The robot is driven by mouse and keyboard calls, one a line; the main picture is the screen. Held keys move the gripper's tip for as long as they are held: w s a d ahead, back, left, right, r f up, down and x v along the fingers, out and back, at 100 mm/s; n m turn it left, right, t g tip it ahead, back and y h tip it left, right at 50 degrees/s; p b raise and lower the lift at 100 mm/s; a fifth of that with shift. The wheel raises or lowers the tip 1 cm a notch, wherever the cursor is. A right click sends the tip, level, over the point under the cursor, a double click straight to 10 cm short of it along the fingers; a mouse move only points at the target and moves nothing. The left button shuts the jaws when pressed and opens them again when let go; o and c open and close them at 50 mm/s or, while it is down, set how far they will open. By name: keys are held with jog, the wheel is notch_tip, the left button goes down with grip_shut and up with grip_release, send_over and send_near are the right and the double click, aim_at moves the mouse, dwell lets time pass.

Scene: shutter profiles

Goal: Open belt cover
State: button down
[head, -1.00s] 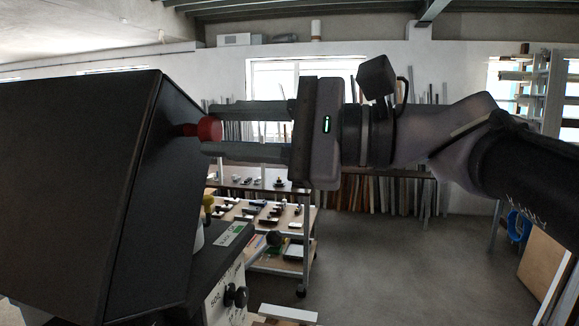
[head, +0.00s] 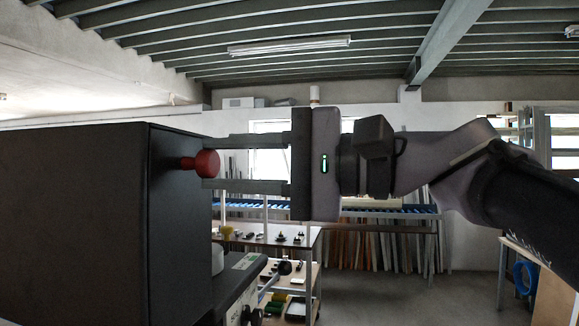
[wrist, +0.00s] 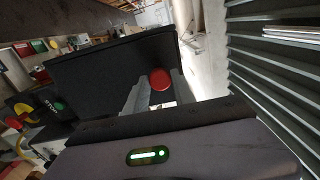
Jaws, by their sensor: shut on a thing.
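The belt cover (head: 80,225) is a large black box at the left of the head view. A red knob (head: 207,163) on a short stem sticks out of its right face. My gripper (head: 209,164) reaches in from the right, level, with one finger above the knob and one below, shut on it. In the wrist view, the red knob (wrist: 160,79) sits between my gripper's fingertips (wrist: 157,84), in front of the black cover (wrist: 105,68). The cover's hinge and inside are hidden.
The machine body (head: 240,285) with a label and dark knobs stands below the cover. A trolley (head: 290,283) with small parts stands behind it. A rack of long profiles (head: 380,240) lines the back wall. Open floor (head: 400,290) shows at the lower right.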

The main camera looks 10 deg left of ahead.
jog(key=shift+r, duration=0.1)
jog(key=c, duration=1.1)
grip_release()
jog(key=shift+o, duration=0.2)
jog(key=shift+d, duration=0.1)
jog(key=s+d+b, duration=0.1)
jog(key=s+d, duration=0.1)
jog(key=d, duration=1.5)
jog(key=shift+s+b, duration=0.2)
jog(key=shift+b, duration=0.15)
jog(key=shift+c, duration=0.2)
